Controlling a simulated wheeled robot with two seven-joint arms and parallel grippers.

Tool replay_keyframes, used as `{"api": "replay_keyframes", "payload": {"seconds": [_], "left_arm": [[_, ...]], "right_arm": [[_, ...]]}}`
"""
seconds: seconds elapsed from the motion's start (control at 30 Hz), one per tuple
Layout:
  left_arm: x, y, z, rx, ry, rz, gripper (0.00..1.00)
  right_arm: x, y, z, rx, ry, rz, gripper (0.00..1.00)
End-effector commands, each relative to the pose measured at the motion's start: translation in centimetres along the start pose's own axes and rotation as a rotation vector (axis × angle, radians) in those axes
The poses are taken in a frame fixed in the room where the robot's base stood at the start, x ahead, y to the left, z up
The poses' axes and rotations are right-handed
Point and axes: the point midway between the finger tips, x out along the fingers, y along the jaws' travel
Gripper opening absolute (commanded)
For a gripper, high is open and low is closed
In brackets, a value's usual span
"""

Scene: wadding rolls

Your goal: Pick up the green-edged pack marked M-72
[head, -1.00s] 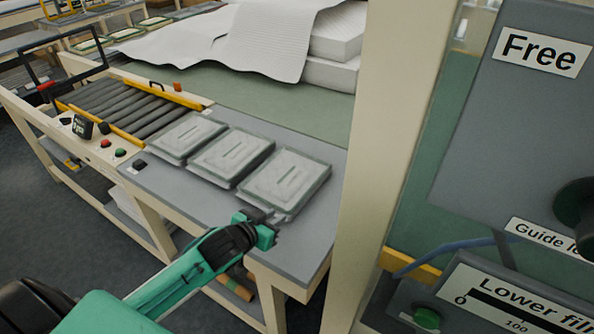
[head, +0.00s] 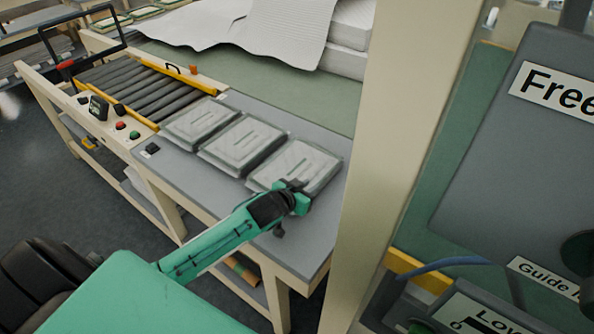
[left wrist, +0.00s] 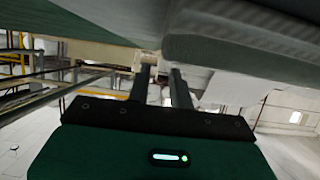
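My right gripper is not in view.
A roller conveyor (head: 135,92) with yellow rails adjoins the table (head: 213,187) at left. White wadding sheets (head: 265,35) lie behind. A cream post (head: 385,165) and grey machine panel (head: 520,150) stand close on the right.

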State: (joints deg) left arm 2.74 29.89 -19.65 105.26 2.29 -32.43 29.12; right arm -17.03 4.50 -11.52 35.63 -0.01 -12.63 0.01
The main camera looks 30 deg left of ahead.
Motion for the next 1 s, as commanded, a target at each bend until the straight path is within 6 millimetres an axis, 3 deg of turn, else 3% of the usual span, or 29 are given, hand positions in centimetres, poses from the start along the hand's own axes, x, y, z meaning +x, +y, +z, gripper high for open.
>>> {"api": "replay_keyframes", "payload": {"seconds": [0.5, 0.83, 0.87, 0.97, 1.0], "left_arm": [[4.7, 0.2, -0.1, 0.000, -0.001, -0.001, 0.22], [5.3, 0.2, 0.0, 0.000, 0.000, 0.000, 0.22], [5.3, 0.2, 0.0, 0.000, 0.000, 0.000, 0.20], [5.2, 0.2, 0.0, 0.000, 0.000, 0.000, 0.00], [5.2, 0.2, 0.0, 0.000, 0.000, 0.000, 0.00]], "right_arm": [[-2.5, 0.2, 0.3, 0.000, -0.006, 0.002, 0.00], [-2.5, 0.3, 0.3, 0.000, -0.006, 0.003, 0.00], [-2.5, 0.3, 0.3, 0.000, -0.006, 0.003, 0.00], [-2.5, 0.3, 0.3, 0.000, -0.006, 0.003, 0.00], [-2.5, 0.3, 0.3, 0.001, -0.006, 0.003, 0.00]]}}
